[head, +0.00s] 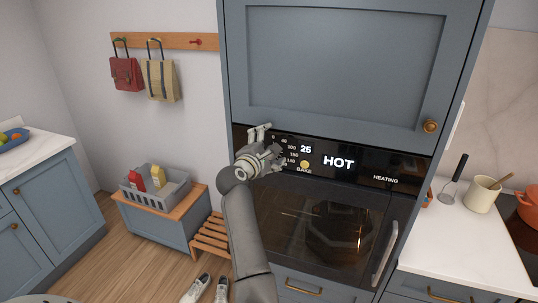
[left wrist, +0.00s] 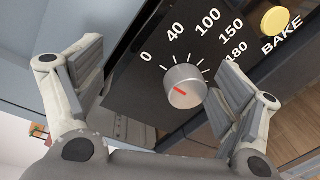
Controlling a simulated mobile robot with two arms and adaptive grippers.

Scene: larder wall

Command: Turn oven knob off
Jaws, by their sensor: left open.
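The oven knob (left wrist: 186,87) is a silver cylinder with a short red mark on its face, in the left wrist view. White numbers 0, 40, 100, 150 and 180 curve around it on the black control panel (left wrist: 130,92). I cannot tell for sure which number the mark points to. My left gripper (head: 271,141) is open in front of the panel's left end and hides the knob in the head view. In the left wrist view my left gripper (left wrist: 160,82) has its fingers spread, with the knob between them, closer to the right finger. My right gripper is not in view.
The panel shows "25", "HOT (head: 339,161)" and "HEATING", with a yellow BAKE button (head: 305,164). The dark oven door (head: 285,215) has a vertical handle (head: 385,254). A blue cabinet (head: 345,60) is above. A crate (head: 135,192) on a bench stands left. A counter (head: 455,235) is right.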

